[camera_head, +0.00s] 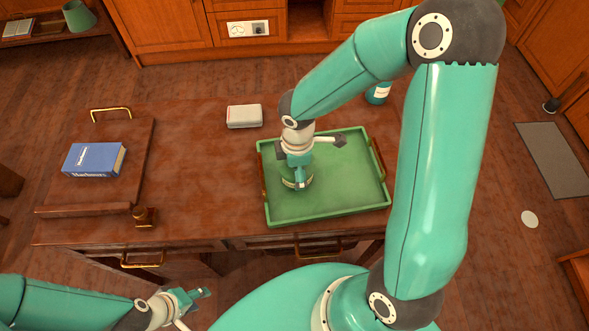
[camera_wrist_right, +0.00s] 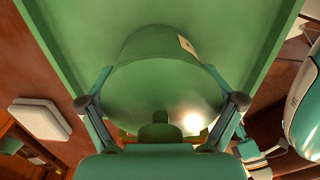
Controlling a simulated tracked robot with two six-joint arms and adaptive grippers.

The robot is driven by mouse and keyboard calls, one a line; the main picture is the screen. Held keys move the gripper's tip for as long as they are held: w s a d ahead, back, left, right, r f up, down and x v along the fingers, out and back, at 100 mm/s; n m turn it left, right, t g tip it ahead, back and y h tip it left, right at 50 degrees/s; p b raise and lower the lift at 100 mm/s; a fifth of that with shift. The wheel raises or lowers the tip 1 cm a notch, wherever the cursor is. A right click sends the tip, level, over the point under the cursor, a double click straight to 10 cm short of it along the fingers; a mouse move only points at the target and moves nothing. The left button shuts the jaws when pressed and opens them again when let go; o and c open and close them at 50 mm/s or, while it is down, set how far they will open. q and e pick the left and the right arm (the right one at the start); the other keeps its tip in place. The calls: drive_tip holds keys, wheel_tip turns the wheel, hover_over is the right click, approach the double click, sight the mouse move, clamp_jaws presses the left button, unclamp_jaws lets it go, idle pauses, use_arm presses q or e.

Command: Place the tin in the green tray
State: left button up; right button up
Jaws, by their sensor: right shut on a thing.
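The tin (camera_head: 302,184) is a green cylinder with a pale label, inside the left part of the green tray's outline (camera_head: 345,198). My right gripper (camera_head: 298,172) reaches down over it and is shut on it. In the right wrist view the tin (camera_wrist_right: 150,75) fills the space between the two fingers (camera_wrist_right: 165,105), with the tray (camera_wrist_right: 255,25) behind it. Whether the tin touches the tray floor I cannot tell. My left gripper (camera_head: 194,306) is at the bottom left, in front of the desk, empty, with its fingers apart.
The tray stands on the right of a wooden desk (camera_head: 195,190). A white box (camera_head: 245,117) is behind left of it, and a teal bottle (camera_head: 378,94) behind right. The desk middle is clear.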

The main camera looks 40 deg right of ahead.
drive_tip(key=shift+f, duration=0.15)
drive_tip(key=o, duration=1.5)
wheel_tip(320, 180, up, 12)
drive_tip(key=shift+r+p, duration=0.2)
drive_tip(key=shift+p, duration=0.75)
